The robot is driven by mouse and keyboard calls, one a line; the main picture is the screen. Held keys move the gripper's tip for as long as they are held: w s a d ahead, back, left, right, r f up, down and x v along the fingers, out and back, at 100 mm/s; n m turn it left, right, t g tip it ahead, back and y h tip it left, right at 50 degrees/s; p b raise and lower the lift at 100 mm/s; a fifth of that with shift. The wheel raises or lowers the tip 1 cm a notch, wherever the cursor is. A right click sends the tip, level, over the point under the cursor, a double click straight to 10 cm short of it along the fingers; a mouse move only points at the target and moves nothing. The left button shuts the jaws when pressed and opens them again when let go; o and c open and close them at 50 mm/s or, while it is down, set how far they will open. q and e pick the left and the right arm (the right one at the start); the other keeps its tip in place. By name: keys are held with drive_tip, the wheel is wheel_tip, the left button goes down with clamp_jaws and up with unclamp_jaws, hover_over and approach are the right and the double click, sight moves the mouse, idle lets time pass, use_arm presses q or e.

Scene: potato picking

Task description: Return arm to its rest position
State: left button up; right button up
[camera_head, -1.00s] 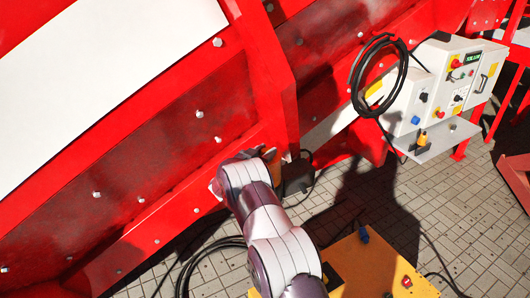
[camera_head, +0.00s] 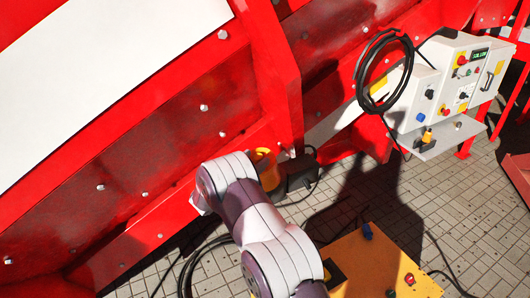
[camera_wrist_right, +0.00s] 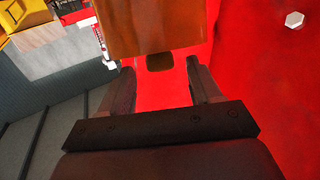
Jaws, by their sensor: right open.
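My right arm (camera_head: 262,232), white and purple, reaches up from the bottom middle in the head view, in front of the red machine frame (camera_head: 205,150). Its wrist hides most of the gripper there. In the right wrist view my right gripper (camera_wrist_right: 160,80) shows two dark fingers spread apart with nothing between them. The red machine surface (camera_wrist_right: 250,70) lies behind the fingers. An orange-brown block (camera_wrist_right: 155,22) with a small dark part below it shows beyond the fingertips. My left gripper is not in view.
An orange part (camera_head: 266,163) and a dark box (camera_head: 297,172) sit by the frame, close to my wrist. A black cable coil (camera_head: 384,75) hangs beside a white control box (camera_head: 467,70). An orange-yellow plate (camera_head: 372,262) is at the bottom. Paved floor (camera_head: 455,190) is open at right.

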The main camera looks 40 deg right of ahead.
drive_tip(key=v, duration=0.4)
